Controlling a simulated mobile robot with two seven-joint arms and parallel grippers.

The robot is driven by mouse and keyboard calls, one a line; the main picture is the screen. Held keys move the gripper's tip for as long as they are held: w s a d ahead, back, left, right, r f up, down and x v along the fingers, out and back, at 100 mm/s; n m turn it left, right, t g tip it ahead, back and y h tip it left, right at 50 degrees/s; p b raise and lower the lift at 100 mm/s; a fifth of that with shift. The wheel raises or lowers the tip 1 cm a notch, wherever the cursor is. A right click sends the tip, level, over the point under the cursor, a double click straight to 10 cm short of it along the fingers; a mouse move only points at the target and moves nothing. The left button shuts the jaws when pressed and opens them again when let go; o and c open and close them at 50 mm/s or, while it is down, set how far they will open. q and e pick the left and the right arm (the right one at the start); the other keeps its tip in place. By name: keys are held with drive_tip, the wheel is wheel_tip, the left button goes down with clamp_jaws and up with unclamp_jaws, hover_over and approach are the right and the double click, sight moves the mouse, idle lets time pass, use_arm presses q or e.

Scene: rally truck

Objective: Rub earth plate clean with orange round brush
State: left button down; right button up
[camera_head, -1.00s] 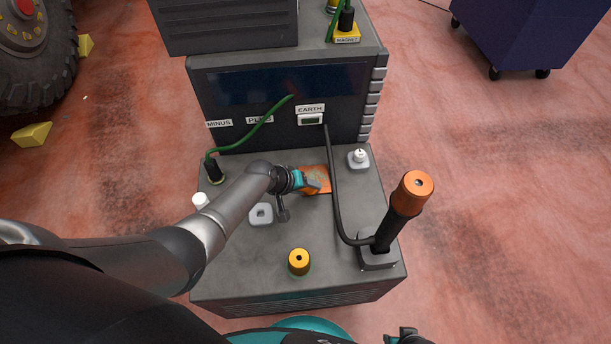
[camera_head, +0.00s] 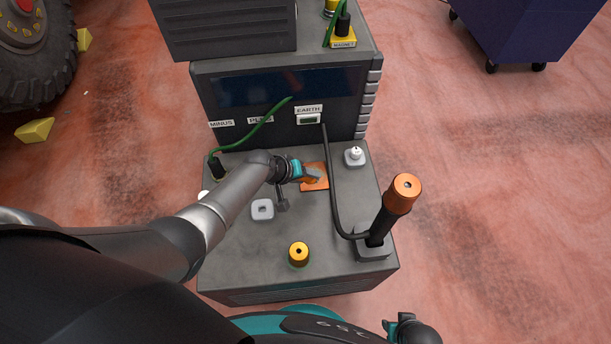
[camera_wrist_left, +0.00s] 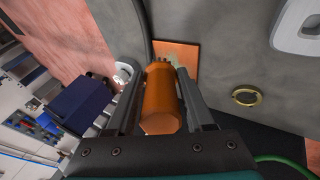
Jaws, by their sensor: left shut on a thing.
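My left gripper (camera_head: 305,174) reaches in from the left over the lower ledge of the grey cabinet. It is shut on the orange round brush (camera_wrist_left: 160,100), with the orange body between the two fingers in the left wrist view. The brush's bristles (camera_wrist_left: 172,60) point at the copper-coloured earth plate (camera_head: 321,183), which also shows in the wrist view (camera_wrist_left: 188,52). The bristles overlap the plate in the picture; I cannot tell whether they touch it. The gripper hides part of the plate in the head view. A teal and grey part of my right arm shows at the bottom edge; its fingers are unclear.
A black tool with an orange end (camera_head: 402,194) stands in a holder right of the plate, its black cable running up beside the plate. A yellow knob (camera_head: 299,252), a white square holder (camera_head: 262,209) and a white-topped peg (camera_head: 354,155) are on the ledge.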

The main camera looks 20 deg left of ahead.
use_arm(q)
drive_tip(key=shift+r, duration=0.5)
wheel_tip(320, 180, up, 3)
drive_tip(key=p, duration=0.3)
drive_tip(key=shift+r, duration=0.1)
idle(0.5)
